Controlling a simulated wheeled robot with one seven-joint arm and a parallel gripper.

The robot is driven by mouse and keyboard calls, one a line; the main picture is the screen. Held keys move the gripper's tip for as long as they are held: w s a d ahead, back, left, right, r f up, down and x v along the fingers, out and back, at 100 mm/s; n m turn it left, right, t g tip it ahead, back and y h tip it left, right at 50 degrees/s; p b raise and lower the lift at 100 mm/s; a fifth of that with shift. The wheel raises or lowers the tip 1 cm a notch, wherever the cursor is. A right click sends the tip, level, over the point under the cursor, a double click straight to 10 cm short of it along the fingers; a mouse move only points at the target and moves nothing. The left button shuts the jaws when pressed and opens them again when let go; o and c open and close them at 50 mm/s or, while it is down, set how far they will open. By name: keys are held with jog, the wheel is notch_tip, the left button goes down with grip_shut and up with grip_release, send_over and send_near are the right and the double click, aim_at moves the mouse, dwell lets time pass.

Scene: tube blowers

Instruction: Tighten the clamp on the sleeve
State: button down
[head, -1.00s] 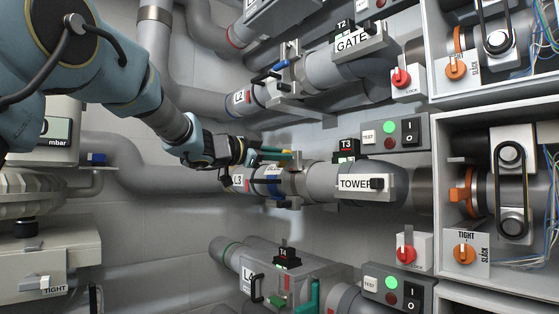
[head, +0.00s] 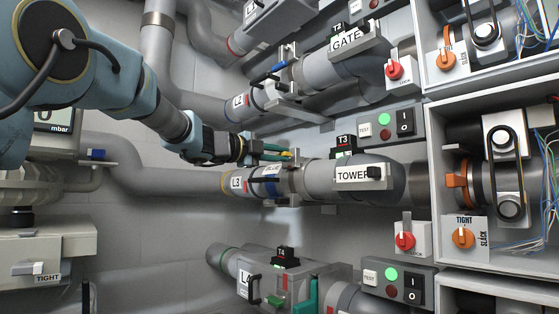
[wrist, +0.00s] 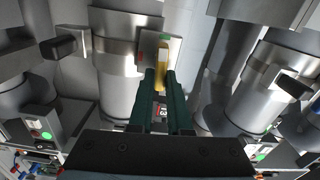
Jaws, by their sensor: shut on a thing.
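My gripper (head: 280,154) reaches in from the left, just above the tower pipe line marked L3 (head: 236,182). Its green fingers (wrist: 160,95) are closed together on a yellow lever (wrist: 161,70) in the wrist view. The lever stands in front of a grey metal plate (wrist: 174,48) with a green mark and a red-orange mark. The plate sits beside a metal band around a grey pipe. In the head view the sleeve with a blue label (head: 270,178) and the grey clamp band (head: 296,180) lie just below the fingers. The lever's base is hidden.
The GATE line (head: 345,43) runs above, with a blue lever (head: 280,66). The L4 line (head: 243,280) lies below. A TOWER sign (head: 353,174) and a T3 box (head: 343,142) stand to the right. A red switch (head: 404,240) and open cabinets are farther right.

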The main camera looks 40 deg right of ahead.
jog(key=shift+f+m+b, duration=0.1)
jog(key=shift+m+b, duration=0.2)
jog(key=shift+m, duration=0.2)
jog(key=c, duration=0.9)
grip_release()
jog(key=shift+o, duration=0.2)
jog(key=shift+a, duration=0.1)
jog(key=a+b, duration=0.2)
jog(key=a, duration=0.8)
jog(key=shift+w+a, duration=0.3)
jog(key=shift+s, duration=0.1)
